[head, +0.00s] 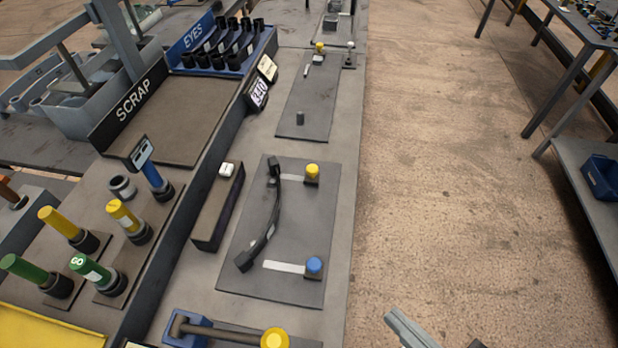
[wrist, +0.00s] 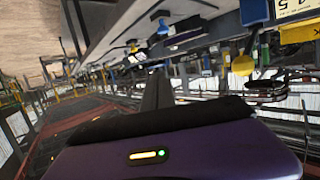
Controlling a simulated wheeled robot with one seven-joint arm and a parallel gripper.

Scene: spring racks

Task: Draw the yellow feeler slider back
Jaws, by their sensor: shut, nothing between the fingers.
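A yellow-capped slider (head: 312,172) stands at the upper right of a dark gauge plate (head: 245,275) in the head view. A short pale strip shows just left of it. A blue-capped slider (head: 314,266) stands at the lower right of the same plate, at the right end of a longer white strip. In the wrist view my gripper (wrist: 157,78) is shut and empty, apart from the sliders. The wrist view is steeply tilted, and which yellow knob there is this slider is unclear.
A dark block with a white button (head: 226,170) stands left of the plate. Another yellow knob (head: 274,339) is below, and another plate (head: 299,98) lies beyond. Coloured-handled tools stand at left by the SCRAP bin (head: 128,98). Open floor (head: 450,180) lies right of the bench.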

